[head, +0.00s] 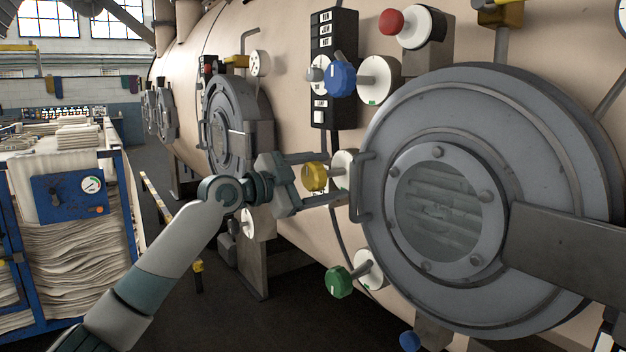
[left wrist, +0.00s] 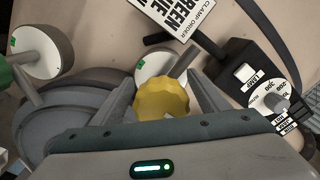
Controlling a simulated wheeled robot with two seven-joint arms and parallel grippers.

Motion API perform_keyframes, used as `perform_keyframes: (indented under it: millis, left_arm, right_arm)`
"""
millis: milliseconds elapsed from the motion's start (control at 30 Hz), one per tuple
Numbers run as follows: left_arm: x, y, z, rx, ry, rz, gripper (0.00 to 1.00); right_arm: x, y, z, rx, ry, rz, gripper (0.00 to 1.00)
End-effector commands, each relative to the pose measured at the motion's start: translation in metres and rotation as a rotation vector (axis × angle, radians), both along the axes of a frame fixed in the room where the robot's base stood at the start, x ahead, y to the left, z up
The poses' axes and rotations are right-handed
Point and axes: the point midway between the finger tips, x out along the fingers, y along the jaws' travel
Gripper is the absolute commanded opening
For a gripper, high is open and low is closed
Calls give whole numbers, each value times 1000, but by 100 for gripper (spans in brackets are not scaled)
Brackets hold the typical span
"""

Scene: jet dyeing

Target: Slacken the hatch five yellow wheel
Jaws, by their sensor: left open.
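The yellow wheel (head: 315,177) sits on a short stem in front of a white round dial (head: 343,170), left of the large grey round hatch (head: 480,200). My left gripper (head: 325,177) is open, with one finger above the wheel and one below it in the head view. In the left wrist view the yellow wheel (left wrist: 162,101) lies between the two spread fingers, with the white dial (left wrist: 161,66) behind it. I cannot tell whether either finger touches the wheel. My right gripper is not in view.
A blue wheel (head: 341,78) is above and a green wheel (head: 338,282) below, both near the hatch rim. The hatch handle (head: 361,187) stands close to my left fingertips. A blue cart (head: 68,196) with stacked cloth stands at the left.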

Motion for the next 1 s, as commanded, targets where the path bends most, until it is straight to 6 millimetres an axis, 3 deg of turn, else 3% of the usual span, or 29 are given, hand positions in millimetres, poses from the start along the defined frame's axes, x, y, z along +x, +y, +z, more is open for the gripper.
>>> perform_keyframes:
  millis: [367, 1000]
  left_arm:
    - [-18, 26, -1, 1, -2, 1, 69]
    - [-89, 124, -2, 1, 1, 3, 69]
  right_arm:
    - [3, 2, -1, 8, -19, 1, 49]
    - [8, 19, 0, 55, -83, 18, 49]
